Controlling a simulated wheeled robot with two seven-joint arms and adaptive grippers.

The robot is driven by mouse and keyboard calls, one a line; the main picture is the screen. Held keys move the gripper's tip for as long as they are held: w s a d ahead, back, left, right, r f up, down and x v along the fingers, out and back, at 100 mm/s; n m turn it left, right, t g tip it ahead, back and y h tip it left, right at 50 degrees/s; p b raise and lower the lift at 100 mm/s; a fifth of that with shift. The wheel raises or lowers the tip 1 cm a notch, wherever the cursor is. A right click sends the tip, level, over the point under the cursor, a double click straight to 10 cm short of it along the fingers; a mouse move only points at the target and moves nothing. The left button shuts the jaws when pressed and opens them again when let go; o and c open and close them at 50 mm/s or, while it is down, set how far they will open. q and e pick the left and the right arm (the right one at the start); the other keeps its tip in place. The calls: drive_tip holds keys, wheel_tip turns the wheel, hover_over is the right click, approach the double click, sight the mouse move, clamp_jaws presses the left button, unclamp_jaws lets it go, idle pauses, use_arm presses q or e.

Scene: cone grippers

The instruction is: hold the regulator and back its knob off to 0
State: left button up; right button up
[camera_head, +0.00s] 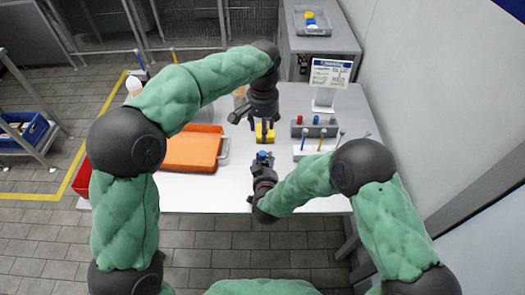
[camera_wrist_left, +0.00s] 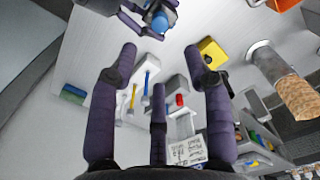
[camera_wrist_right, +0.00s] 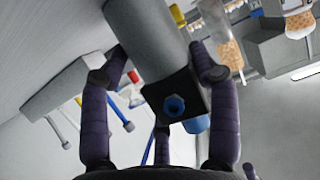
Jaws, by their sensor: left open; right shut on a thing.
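The regulator (camera_wrist_right: 150,40) is a grey cylinder with a dark square block and blue parts. My right gripper (camera_head: 263,170) is shut on it above the front of the table. Its blue knob (camera_head: 262,155) faces up in the head view and shows at the top of the left wrist view (camera_wrist_left: 159,22). Any scale on the knob is too small to read. My left gripper (camera_head: 264,124) is open and empty, behind and above the regulator. In the left wrist view its spread fingers (camera_wrist_left: 161,68) are apart from the knob.
A yellow block (camera_head: 265,135) stands on the white table (camera_head: 235,200) below my left gripper. An orange tray (camera_head: 192,150) lies to the left. A grey block with a red knob (camera_head: 315,130), a white pen rack (camera_head: 312,149) and a sign (camera_head: 330,75) stand at right.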

sight(262, 153)
use_arm(q)
wheel_tip(262, 153, down, 12)
drive_tip(key=shift+r, duration=0.15)
idle(0.3)
clamp_jaws()
